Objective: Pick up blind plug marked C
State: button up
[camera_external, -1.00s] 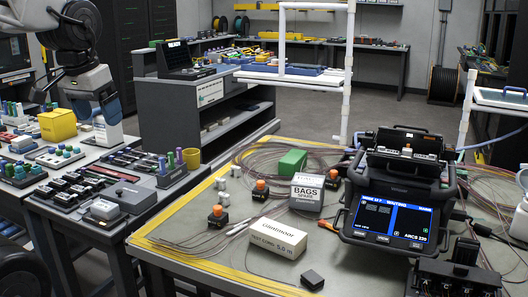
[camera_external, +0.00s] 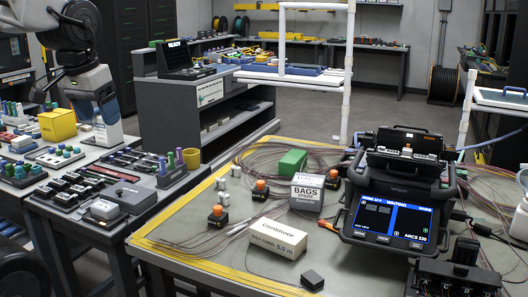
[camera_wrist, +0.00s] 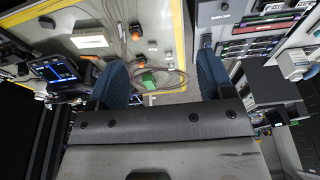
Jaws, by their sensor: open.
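No mark C is readable on any plug in either view, so I cannot tell which one is the blind plug marked C.
The table holds a fusion splicer (camera_external: 395,205), a white labelled box (camera_external: 277,238), a bags box (camera_external: 307,192), a green block (camera_external: 292,162), orange-topped black blocks (camera_external: 217,218) and loose cables. A yellow bin (camera_external: 57,125) stands on the left bench. A white pipe frame (camera_external: 347,100) rises behind the table.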

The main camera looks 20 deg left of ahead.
jog(key=w+d+f+n+g+h, duration=0.2)
jog(key=w+d+f+n+h, duration=0.15)
jog(key=w+f, duration=0.3)
jog(key=w+d+f+n+g+h, duration=0.2)
jog(key=w+f+n+g+h, duration=0.1)
jog(key=w+f+n+h, duration=0.25)
jog(key=n+t+h, duration=0.2)
jog(key=n+h, duration=0.2)
jog(key=n, duration=0.5)
send_near(220, 215)
jog(key=shift+w+d+f, duration=0.1)
jog(key=shift+d+f, duration=0.65)
jog(key=shift+d, duration=0.05)
jog(key=shift+d, duration=0.1)
jog(key=shift+x, duration=1.2)
jog(key=shift+x, duration=2.6)
jog(key=shift+w, duration=0.1)
